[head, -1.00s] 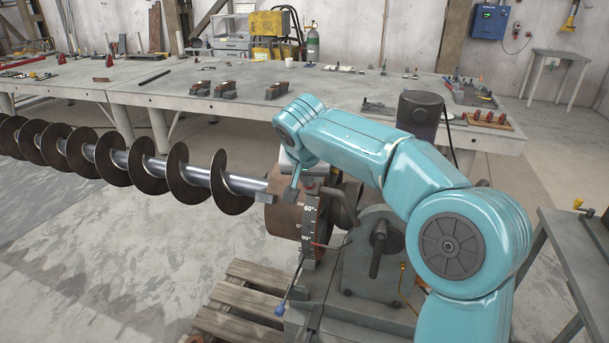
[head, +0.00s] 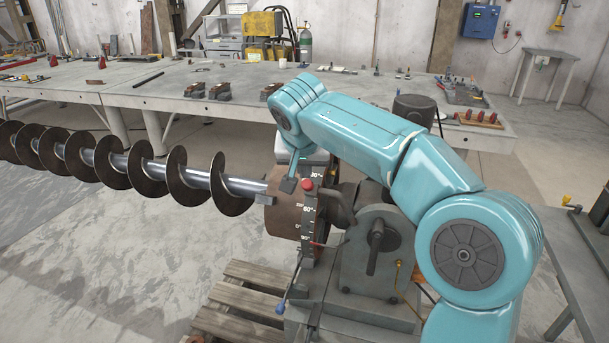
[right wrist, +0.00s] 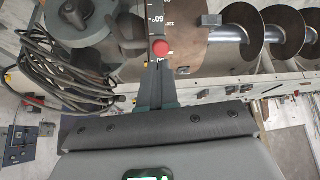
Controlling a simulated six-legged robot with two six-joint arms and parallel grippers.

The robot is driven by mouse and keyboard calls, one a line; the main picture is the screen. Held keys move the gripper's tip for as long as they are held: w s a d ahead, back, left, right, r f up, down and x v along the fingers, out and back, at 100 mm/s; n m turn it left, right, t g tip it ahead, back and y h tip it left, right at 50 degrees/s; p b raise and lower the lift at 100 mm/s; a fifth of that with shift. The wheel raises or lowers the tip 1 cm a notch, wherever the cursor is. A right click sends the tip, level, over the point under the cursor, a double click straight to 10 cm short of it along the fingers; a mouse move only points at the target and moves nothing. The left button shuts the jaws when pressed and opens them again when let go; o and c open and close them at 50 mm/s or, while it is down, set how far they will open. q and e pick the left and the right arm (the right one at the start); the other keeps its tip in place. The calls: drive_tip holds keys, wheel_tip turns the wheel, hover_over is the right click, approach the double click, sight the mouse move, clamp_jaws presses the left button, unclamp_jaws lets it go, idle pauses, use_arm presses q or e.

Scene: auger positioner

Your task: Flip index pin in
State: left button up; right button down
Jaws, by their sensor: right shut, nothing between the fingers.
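The positioner's dark graduated scale (head: 308,220) stands beside the brown round plate (head: 284,215) that faces the auger (head: 180,178). A red knob (head: 308,184) sits at the scale's top; I take it for the index pin's knob. It also shows in the right wrist view (right wrist: 160,47), just beyond my fingertips. My right gripper (head: 287,185) is shut and empty, just left of the knob in the head view. In the right wrist view its closed fingers (right wrist: 157,68) point at the knob; I cannot tell whether they touch it. The pin's shaft is hidden. My left gripper is out of view.
The grey positioner housing (head: 370,260) with a crank handle stands right of the scale. A blue-tipped lever (head: 281,308) hangs low over a wooden pallet (head: 235,310). Coiled cables (right wrist: 60,75) lie left in the wrist view. A long workbench (head: 180,95) runs behind.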

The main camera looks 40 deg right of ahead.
drive_tip(key=shift+v, duration=3.85)
drive_tip(key=w+a+f+n+y, duration=0.2)
drive_tip(key=a+f, duration=0.3)
drive_tip(key=f, duration=0.5)
drive_tip(key=w+a+f+n+g+y, duration=0.1)
drive_tip(key=w+a+f+n, duration=0.3)
drive_tip(key=f, duration=0.6)
drive_tip(key=w+a+f+n+y, duration=0.1)
drive_tip(key=a+f+y, duration=0.1)
drive_tip(key=a+f, duration=0.55)
drive_tip(key=s+a+f+n+g+y, duration=0.1)
drive_tip(key=s+a+f, duration=0.15)
drive_tip(key=f, duration=0.45)
drive_tip(key=s+a+f+y, duration=0.1)
drive_tip(key=s+a+f, duration=0.15)
drive_tip(key=f, duration=0.45)
drive_tip(key=s+a+f+g+y, duration=0.1)
drive_tip(key=s+a+f, duration=0.2)
drive_tip(key=s+f, duration=0.3)
drive_tip(key=s+a+f+y, duration=0.1)
drive_tip(key=s+a+f, duration=0.3)
drive_tip(key=s, duration=0.9)
wheel_tip(320, 180, down, 3)
drive_tip(key=shift+s+f+g, duration=0.2)
drive_tip(key=shift+s+g, duration=0.05)
drive_tip(key=shift+g, duration=0.15)
drive_tip(key=shift+a, duration=0.1)
